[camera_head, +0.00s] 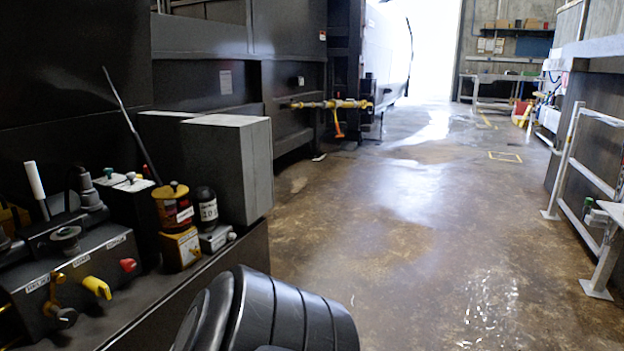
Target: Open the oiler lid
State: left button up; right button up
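Neither of my grippers is in view.
A control box with a yellow knob (97,287) and a red knob (128,265) is left of the jar. A thin dark rod (130,122) rises behind it. A grey box (240,160) stands behind the bottle. The wet floor (420,230) to the right is open, with a metal rail (590,185) at the far right.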

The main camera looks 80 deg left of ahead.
aim_at(173, 191)
jog(key=u, duration=2.7)
jog(key=i, duration=0.5)
jog(key=u, duration=0.95)
